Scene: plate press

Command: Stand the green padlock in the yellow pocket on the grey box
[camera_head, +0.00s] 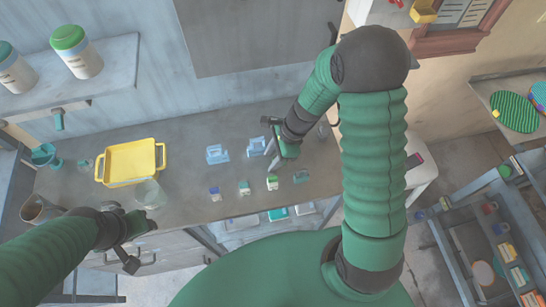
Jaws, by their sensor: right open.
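I cannot make out a padlock for sure. A small item with a green top and pale body (272,183) stands near the counter's front edge and may be it. My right gripper (278,162) is open above the counter, just behind that item and apart from it. A small yellow pocket-like bin (423,13) shows at the top right, beside a pale grey box (385,13) cut by the frame edge. My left gripper (143,224) is at the counter's front left, near a clear glass. Its jaws are too small to read.
The counter (190,180) holds a yellow tray (105,170), a clear glass (149,193), two light-blue holders (217,154) and other small items (215,194). A rack (470,250) is right.

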